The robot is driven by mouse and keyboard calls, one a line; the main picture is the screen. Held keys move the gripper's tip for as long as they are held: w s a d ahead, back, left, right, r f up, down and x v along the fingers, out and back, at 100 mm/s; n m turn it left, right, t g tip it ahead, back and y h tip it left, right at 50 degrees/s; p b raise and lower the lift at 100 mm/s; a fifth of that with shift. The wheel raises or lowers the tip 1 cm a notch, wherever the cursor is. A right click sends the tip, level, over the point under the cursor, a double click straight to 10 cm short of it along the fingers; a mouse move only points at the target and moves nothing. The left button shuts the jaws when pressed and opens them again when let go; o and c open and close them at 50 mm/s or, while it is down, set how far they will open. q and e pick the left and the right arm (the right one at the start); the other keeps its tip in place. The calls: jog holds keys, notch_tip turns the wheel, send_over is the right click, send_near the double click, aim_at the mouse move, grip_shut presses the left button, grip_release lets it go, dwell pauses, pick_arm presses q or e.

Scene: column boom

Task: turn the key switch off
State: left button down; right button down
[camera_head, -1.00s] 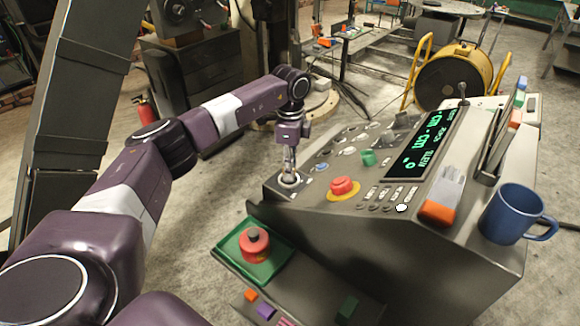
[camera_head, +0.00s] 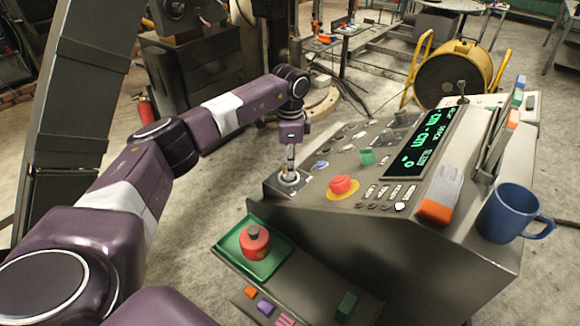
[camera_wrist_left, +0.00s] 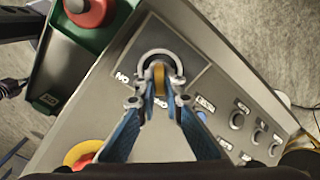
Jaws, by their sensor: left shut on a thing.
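The key switch (camera_head: 289,181) is a round metal-ringed lock at the near left corner of the grey control panel. It also shows in the left wrist view (camera_wrist_left: 157,58), with a yellow key (camera_wrist_left: 159,79) standing in it. My left gripper (camera_head: 290,168) points down over the switch. In the left wrist view its blue-padded fingers (camera_wrist_left: 155,98) are shut on the key, one tip on each side. Small white labels (camera_wrist_left: 122,78) sit beside the switch on its plate, too small to read surely. The fingers hide part of the key. My right gripper is not in view.
A red emergency button on a yellow ring (camera_head: 343,186), a green knob (camera_head: 367,156) and several small buttons share the panel. A red button box on a green tray (camera_head: 268,258) stands lower in front. A blue mug (camera_head: 508,213) stands at the panel's right.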

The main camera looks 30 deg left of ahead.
pick_arm(q)
jog(key=c, duration=2.1)
grip_release()
jog(key=shift+w+r, duration=0.1)
jog(key=shift+o, duration=0.3)
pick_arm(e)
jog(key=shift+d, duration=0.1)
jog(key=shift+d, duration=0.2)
pick_arm(q)
notch_tip(320, 180, up, 12)
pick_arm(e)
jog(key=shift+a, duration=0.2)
